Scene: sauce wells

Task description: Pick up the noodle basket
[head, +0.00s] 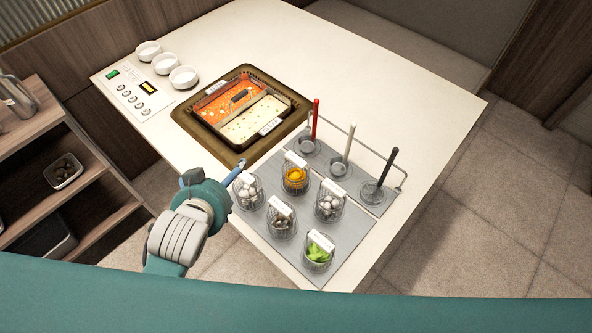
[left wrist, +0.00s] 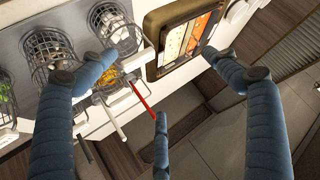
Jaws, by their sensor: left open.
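Several wire baskets with white labels stand on a grey plate (head: 345,250) at the table's front. One holds yellow-orange food (head: 295,178), and it also shows in the left wrist view (left wrist: 126,78), partly hidden by a finger. Others hold white balls (head: 247,192), more white pieces (head: 329,205), brownish pieces (head: 282,223) and green leaves (head: 318,254). I cannot read the labels, so I cannot tell for sure which is the noodle basket. My left gripper (head: 213,172) is open and empty, just left of the left white-ball basket. My right gripper is not in view.
A two-part hot pot (head: 182,112) sits behind the baskets. Red, white and black handles rise beside a wire rail (head: 402,180). White bowls (head: 183,77) and a control panel (head: 133,95) are at the far left. A shelf (head: 90,160) stands left. The table's right is bare.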

